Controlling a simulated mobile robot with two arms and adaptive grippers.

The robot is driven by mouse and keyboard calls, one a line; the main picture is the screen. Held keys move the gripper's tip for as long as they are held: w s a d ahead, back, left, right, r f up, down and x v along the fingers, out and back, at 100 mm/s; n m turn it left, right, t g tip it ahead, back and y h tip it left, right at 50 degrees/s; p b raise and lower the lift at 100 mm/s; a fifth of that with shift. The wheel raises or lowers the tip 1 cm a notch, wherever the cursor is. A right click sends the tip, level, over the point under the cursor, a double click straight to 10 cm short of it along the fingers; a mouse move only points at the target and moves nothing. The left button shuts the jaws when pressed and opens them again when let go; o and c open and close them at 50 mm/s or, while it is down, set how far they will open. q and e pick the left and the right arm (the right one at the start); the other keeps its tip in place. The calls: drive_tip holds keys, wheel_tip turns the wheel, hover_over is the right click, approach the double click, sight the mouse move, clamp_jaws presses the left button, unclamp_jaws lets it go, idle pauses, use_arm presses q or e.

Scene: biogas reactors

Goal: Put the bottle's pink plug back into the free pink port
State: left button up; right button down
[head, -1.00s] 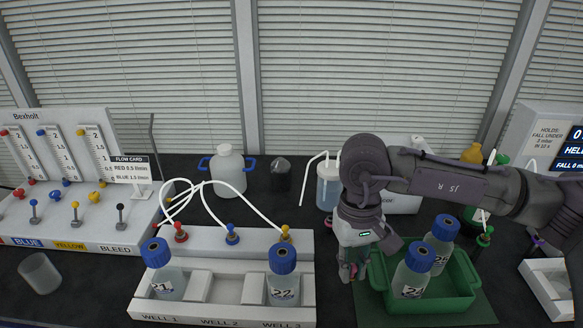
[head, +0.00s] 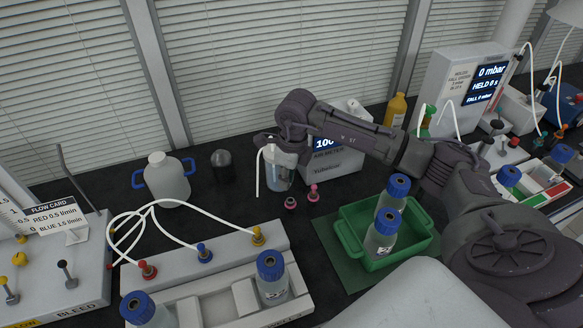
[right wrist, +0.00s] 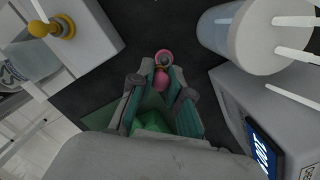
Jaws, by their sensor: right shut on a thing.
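In the right wrist view, a pink ring with a dark centre, the port (right wrist: 163,57), lies just beyond the fingertips. The pink plug (right wrist: 161,80) is between the fingertips of my right gripper (right wrist: 159,77), which is shut on it. Plug and port overlap in that view; I cannot tell if they touch. The clear bottle (head: 279,177) with a white tube stands behind them. My left gripper is not in view.
A green tray (head: 346,238) with two blue-capped bottles stands at right. The white rack (head: 225,245) with red, blue and yellow plugs is at left. A white box with a display (head: 338,163) stands behind. Bare bench lies between rack and tray.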

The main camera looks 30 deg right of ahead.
drive_tip(key=shift+w+d+f+m+b, duration=0.1)
drive_tip(key=shift+d+f+m+b, duration=0.25)
drive_tip(key=shift+f, duration=0.5)
drive_tip(key=shift+d+f+m+b, duration=0.1)
drive_tip(key=shift+f+m+b, duration=0.35)
drive_tip(key=shift+f, duration=0.4)
drive_tip(key=shift+w+d+f+m+b, duration=0.1)
drive_tip(key=shift+d+f+m+b, duration=0.3)
drive_tip(key=shift+f, duration=0.45)
drive_tip(key=shift+a+f, duration=0.15)
drive_tip(key=shift+f, duration=0.1)
use_arm(q)
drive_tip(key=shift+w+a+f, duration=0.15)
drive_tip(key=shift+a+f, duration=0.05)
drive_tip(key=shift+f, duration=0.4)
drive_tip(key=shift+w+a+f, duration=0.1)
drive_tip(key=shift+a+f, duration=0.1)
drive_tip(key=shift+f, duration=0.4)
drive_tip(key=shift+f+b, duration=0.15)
drive_tip(key=shift+b, duration=0.2)
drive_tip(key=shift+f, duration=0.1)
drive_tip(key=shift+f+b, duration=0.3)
drive_tip(key=shift+b, duration=0.05)
use_arm(e)
drive_tip(key=shift+f, duration=0.25)
